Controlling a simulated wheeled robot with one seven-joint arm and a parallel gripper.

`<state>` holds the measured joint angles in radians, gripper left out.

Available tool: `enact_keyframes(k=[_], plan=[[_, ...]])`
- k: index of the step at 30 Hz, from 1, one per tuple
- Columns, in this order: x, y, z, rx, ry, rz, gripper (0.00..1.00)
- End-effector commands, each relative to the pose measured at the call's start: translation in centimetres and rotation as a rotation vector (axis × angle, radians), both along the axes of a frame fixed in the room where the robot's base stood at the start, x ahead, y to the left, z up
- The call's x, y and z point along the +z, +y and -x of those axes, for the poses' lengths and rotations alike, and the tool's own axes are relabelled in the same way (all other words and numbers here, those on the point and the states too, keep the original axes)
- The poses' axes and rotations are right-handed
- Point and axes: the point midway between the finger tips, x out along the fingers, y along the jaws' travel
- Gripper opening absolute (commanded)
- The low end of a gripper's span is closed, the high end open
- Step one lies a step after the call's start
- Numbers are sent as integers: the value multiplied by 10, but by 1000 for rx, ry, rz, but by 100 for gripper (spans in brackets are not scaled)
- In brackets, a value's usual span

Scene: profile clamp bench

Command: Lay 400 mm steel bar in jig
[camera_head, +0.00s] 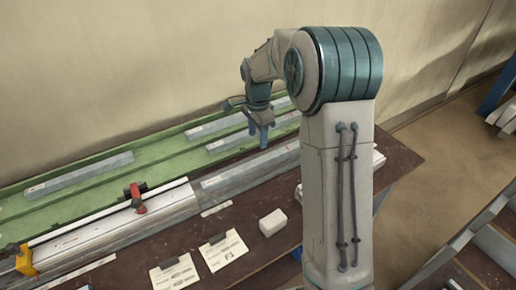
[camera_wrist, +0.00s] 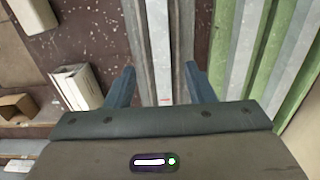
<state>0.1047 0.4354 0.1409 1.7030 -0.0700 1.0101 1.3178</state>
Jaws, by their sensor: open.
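In the wrist view my gripper (camera_wrist: 160,70) is open, with one finger on each side of a long grey channel. A narrow pale strip (camera_wrist: 158,45) runs along this channel between the fingers, with a small red mark near its close end. I cannot tell whether it is a separate steel bar or part of the jig. Several grey steel bars (camera_head: 92,173) lie in the green tray (camera_head: 50,203) behind the jig.
A red clamp (camera_head: 137,197) and a yellow end stop (camera_head: 26,262) sit on the jig's left part. A white block (camera_head: 272,222) and two paper sheets (camera_head: 223,250) lie on the dark bench top in front. A wall stands close behind the tray.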

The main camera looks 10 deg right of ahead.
Motion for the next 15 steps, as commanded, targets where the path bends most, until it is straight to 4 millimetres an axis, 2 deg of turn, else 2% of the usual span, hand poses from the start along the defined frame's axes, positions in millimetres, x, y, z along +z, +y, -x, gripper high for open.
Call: enact_keyframes(k=[5,8,11,15], plan=[[18,0,1,4,-2,0,49],[27,0,8,39,-12,3,49],[42,2,27,129,-30,12,49],[67,2,71,328,-70,32,49]])
